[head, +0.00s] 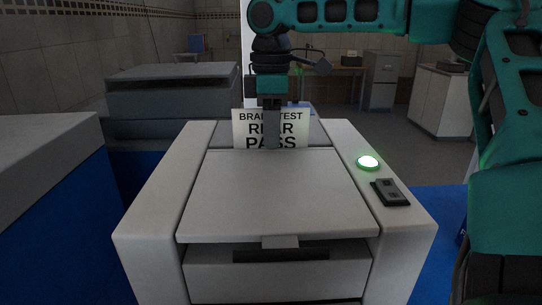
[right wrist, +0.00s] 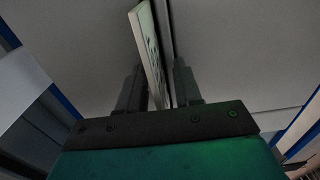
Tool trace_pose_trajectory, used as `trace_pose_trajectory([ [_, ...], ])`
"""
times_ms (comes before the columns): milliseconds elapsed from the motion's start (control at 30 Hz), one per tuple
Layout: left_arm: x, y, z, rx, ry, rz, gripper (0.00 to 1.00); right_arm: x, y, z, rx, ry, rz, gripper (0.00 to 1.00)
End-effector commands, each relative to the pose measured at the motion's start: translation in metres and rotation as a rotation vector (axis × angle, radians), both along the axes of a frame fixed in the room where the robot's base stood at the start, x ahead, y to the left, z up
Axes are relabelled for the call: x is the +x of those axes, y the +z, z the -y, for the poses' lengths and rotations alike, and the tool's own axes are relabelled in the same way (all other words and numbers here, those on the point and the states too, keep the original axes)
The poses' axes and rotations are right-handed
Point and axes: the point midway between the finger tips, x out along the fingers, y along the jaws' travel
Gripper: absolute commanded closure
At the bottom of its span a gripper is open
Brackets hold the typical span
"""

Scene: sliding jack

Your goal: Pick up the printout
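The printout (head: 243,130) is a pale upright sheet reading "BRAKE TEST REAR PASS", standing at the back of the grey printer-like machine (head: 270,190). My right gripper (head: 271,138) comes down from above, its front finger covering part of the lettering. In the right wrist view the printout (right wrist: 148,45) stands edge-on between the two fingers of the right gripper (right wrist: 160,88). A gap shows between the sheet and the right-hand finger, so the gripper is open around it. The printout's lower edge is hidden in the head view. My left gripper is out of view.
A green lit button (head: 368,162) and a small dark switch box (head: 390,193) sit on the machine's right side. Another grey machine (head: 170,90) stands behind left, and a grey-topped blue cabinet (head: 50,150) at the left. A white cabinet (head: 440,100) stands farther back.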

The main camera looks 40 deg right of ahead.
Motion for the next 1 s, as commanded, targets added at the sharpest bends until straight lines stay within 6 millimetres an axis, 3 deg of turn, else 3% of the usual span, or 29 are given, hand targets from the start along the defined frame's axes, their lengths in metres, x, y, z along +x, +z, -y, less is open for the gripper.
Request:
trace_pose_trajectory([
  [167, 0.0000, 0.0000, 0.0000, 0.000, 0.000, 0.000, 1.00, 0.0000, 0.0000, 0.0001, 0.000, 0.000, 0.000, 0.67],
  [500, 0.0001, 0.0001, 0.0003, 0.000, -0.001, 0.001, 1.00, 0.0000, 0.0003, 0.0001, -0.001, 0.000, -0.001, 0.99],
  [1000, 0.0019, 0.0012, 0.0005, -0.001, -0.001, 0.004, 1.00, 0.0001, 0.0004, 0.0001, -0.001, 0.000, -0.001, 1.00],
])
